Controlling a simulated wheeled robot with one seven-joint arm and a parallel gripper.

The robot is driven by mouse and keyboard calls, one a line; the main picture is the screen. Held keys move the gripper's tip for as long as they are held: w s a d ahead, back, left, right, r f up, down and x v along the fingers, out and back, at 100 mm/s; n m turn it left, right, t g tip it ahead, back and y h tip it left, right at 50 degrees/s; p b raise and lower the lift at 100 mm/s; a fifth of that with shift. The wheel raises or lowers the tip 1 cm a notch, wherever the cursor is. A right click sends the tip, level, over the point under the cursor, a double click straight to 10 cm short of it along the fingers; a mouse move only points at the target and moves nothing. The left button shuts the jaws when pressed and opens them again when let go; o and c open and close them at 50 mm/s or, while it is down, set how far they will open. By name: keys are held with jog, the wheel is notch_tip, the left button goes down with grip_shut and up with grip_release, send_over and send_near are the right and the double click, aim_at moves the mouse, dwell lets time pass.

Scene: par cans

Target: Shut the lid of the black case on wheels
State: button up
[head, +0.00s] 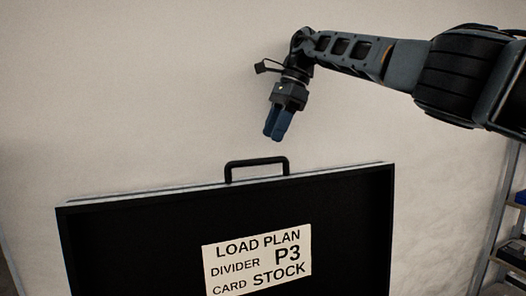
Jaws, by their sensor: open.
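The lid (130,245) of the black case stands raised, its dark inner side facing me. It has a pale metal edge along the top. A black handle (256,163) sits on that top edge. A white label (257,264) inside the lid reads "LOAD PLAN DIVIDER P3 CARD STOCK". The body and wheels of the case are below the picture and hidden. My gripper (276,136) has blue fingers pointing down and is open and empty. It appears above the handle in the picture, apart from it.
A plain pale wall (120,90) fills the background. A metal shelf rack (508,235) with dark items stands at the right edge. The space left of my gripper and above the lid is clear.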

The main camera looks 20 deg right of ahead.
jog(key=shift+p+x, duration=0.3)
jog(key=shift+x, duration=2.9)
grip_shut()
